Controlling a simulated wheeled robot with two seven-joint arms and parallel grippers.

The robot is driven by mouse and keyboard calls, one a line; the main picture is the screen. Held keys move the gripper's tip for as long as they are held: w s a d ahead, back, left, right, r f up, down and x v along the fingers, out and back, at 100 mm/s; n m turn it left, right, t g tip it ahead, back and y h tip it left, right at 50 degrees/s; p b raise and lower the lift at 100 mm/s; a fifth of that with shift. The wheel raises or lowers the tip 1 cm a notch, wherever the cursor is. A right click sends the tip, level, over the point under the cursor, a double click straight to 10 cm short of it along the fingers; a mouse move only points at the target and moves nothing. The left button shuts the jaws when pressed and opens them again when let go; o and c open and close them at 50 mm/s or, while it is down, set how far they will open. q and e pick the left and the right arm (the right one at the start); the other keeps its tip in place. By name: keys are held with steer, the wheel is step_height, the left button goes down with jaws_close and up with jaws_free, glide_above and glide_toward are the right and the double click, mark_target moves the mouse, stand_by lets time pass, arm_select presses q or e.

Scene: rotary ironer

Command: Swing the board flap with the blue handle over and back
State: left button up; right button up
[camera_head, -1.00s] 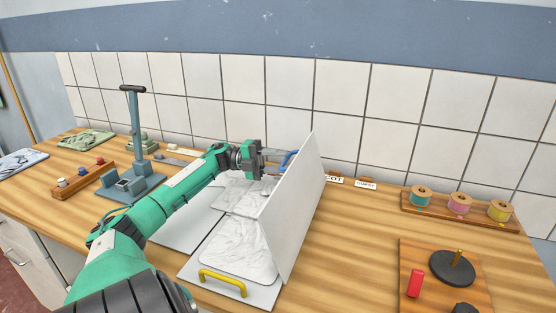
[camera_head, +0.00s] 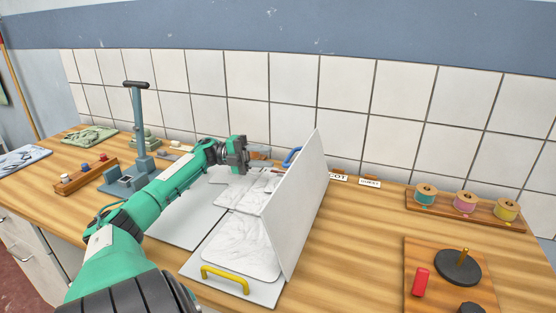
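The board flap (camera_head: 303,205) is a white panel standing on edge, tilted a little from upright. Its blue handle (camera_head: 291,156) shows at the flap's far left edge. A flat white board with a wrinkled white cloth (camera_head: 238,246) lies left of the flap and has a yellow handle (camera_head: 225,281) at its front. My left gripper (camera_head: 262,163) is above the cloth, left of the blue handle and apart from it. Its fingers look open and empty, though they show small. My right gripper is not in view.
A blue-grey press stand (camera_head: 138,125) and a wooden block with knobs (camera_head: 82,175) stand at the left. A rack of thread spools (camera_head: 465,203) and a wooden plate with a black disc (camera_head: 457,267) are at the right.

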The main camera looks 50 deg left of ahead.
arm_select(q)
steer(key=r+b+v, duration=0.1)
steer(key=v, duration=0.6)
steer(key=shift+s+a+f, duration=0.3)
steer(key=shift+a+f, duration=0.05)
steer(key=shift+f, duration=0.2)
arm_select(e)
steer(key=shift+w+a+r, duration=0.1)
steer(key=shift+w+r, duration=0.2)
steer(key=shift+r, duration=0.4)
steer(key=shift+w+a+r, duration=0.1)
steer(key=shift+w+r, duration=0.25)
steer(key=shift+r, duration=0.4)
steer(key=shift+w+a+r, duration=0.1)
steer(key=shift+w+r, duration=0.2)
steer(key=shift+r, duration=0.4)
arm_select(q)
steer(key=shift+r, duration=0.1)
